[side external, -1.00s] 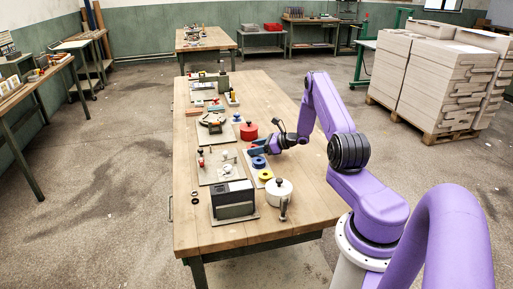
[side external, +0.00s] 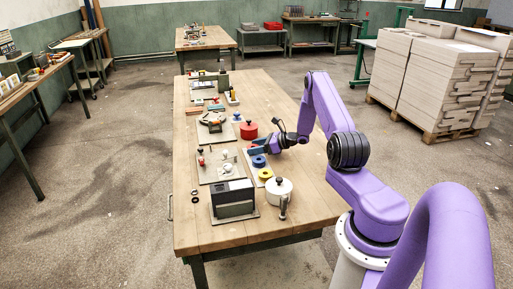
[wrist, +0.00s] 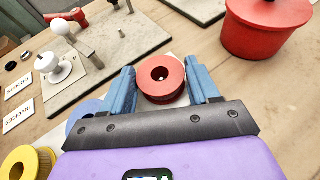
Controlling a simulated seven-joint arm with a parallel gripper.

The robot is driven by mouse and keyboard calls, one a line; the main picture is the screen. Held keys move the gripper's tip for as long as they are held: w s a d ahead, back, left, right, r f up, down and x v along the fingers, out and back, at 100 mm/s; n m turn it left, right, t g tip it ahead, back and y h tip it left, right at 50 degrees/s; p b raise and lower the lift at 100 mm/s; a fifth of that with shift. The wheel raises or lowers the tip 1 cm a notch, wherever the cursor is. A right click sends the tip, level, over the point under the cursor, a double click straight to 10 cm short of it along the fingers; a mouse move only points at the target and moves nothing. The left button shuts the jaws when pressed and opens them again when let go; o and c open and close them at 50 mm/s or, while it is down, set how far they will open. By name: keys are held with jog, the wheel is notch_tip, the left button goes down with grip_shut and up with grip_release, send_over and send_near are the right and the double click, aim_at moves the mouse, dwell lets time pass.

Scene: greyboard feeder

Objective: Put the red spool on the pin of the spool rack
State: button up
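The red spool (wrist: 150,90) is between the two blue fingers of my gripper (wrist: 162,86) in the wrist view. The fingers appear to touch it on both sides, and its hole faces the camera. The spool rack's pale base shows beside a blue spool (side external: 258,161) and a yellow spool (side external: 265,174) in the side view. My gripper (side external: 257,148) is at the far end of that row, low over the table. A pale spot shows in the red spool's hole; I cannot tell whether it is a pin or whether the spool sits on one.
A red lidded pot (side external: 249,131) stands close behind my gripper, and a white pot (side external: 279,188) stands near the yellow spool. A grey board (side external: 210,176) with pins and knobs lies to the left. The right side of the table is clear.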

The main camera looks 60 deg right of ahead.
jog(key=o, duration=0.3)
jog(key=v, duration=1.7)
jog(key=shift+s+r, duration=0.15)
jog(key=shift+r, duration=0.05)
